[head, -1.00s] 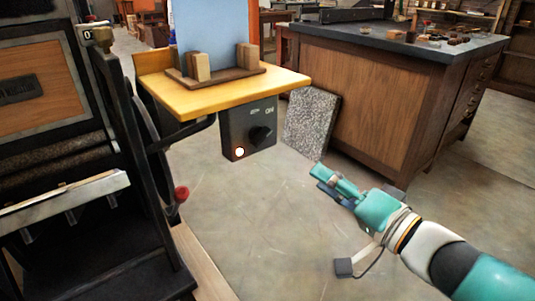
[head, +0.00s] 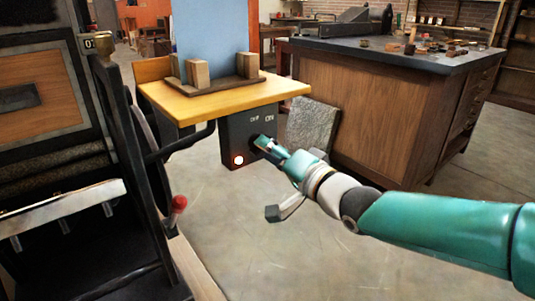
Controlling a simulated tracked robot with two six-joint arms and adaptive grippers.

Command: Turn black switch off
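The black switch (head: 255,142) is a knob on the front of a dark control box (head: 232,136) under the yellow shelf. The words OFF and ON show above the knob, and a lit lamp (head: 238,160) with a reddish rim glows at the box's lower left. My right gripper (head: 264,144) is at the knob and covers most of it. I cannot tell whether its fingers touch or grip the knob, or how far apart they are. My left gripper is out of view.
The yellow shelf (head: 215,102) juts out just above the box and carries wooden blocks and a blue panel. A black press with a red-knobbed lever (head: 179,203) stands at the left. A wooden cabinet (head: 375,105) and a speckled slab (head: 318,122) stand behind my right arm. Open floor lies below.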

